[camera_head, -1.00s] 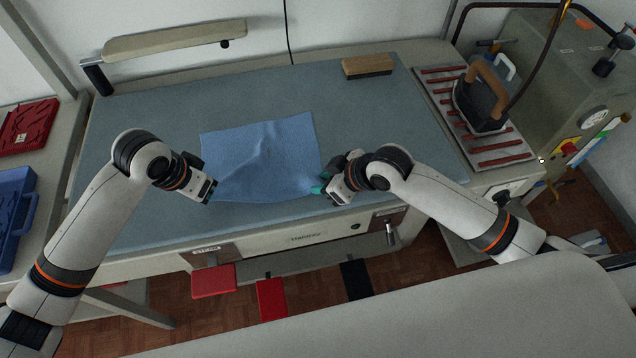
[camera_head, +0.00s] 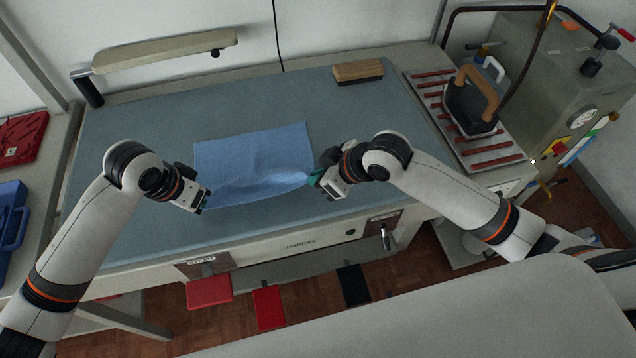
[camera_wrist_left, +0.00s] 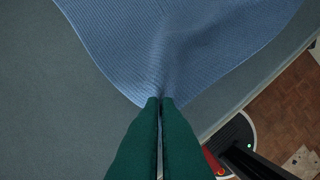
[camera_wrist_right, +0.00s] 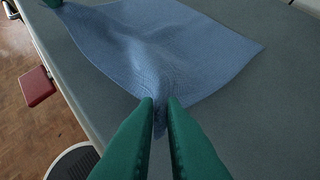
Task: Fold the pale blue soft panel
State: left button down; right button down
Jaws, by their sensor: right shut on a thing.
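The pale blue soft panel (camera_head: 255,152) lies on the grey-blue pad, its back part flat and its front edge drawn up into a ridge between my two grippers. My left gripper (camera_head: 206,207) is at the panel's front left corner. In the left wrist view its green fingers (camera_wrist_left: 160,101) are shut on the gathered cloth. My right gripper (camera_head: 313,180) is at the front right corner. In the right wrist view its green fingers (camera_wrist_right: 160,102) pinch the cloth, which bunches between the tips. The exact height of the front edge above the pad is hard to tell.
The grey-blue pad (camera_head: 130,120) is clear around the panel. A wooden brush (camera_head: 358,71) lies at the back. An iron (camera_head: 472,100) stands on its rack at right. A padded arm (camera_head: 165,50) stretches over the back left. A blue tray (camera_head: 12,215) is at left.

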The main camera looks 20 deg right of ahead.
jog(key=shift+r, duration=0.2)
